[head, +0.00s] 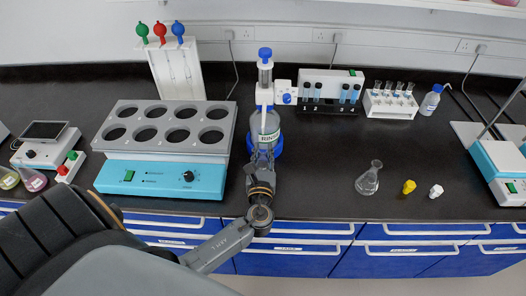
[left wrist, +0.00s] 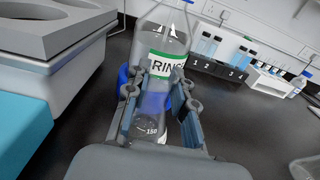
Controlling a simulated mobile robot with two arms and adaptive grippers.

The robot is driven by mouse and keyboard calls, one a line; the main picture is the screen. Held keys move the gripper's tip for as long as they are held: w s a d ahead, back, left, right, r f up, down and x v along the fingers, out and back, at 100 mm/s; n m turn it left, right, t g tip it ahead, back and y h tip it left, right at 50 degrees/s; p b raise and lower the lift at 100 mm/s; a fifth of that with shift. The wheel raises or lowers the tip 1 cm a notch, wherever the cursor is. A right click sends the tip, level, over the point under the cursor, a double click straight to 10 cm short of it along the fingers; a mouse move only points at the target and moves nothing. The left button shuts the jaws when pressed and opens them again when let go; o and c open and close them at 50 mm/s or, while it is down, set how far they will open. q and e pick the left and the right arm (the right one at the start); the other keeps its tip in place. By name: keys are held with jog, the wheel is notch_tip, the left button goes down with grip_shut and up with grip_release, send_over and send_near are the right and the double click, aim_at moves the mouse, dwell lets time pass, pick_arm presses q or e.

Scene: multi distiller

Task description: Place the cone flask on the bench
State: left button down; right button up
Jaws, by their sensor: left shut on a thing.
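My left gripper (head: 262,158) reaches over the bench (head: 325,180) from the front, just in front of the bottle labelled RINSE. In the left wrist view the gripper (left wrist: 156,98) is shut on a clear glass cone flask (left wrist: 149,128) with a 150 mark low on its wall. The fingers hide much of this flask, and I cannot tell whether its base touches the bench. A second clear cone flask (head: 368,180) is on the bench to the right, apart from the gripper. My right gripper is not in view.
The RINSE bottle (head: 265,122) with a blue-topped dispenser stands close behind the gripper. A grey multi-well heater (head: 168,127) is close on the left. Tube racks (head: 330,91) are behind right. Yellow (head: 409,187) and white (head: 436,191) small pieces lie at right. Bench between is clear.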

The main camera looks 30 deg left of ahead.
pick_arm(q)
jog(key=shift+f, duration=0.2)
jog(key=c, duration=1.1)
grip_release()
jog(key=shift+r, duration=0.1)
jog(key=shift+r, duration=0.25)
jog(key=b+v, duration=0.2)
jog(key=v, duration=1)
jog(key=shift+s+f+b, duration=0.1)
jog(key=shift+s+b, duration=0.05)
jog(key=shift+b, duration=0.25)
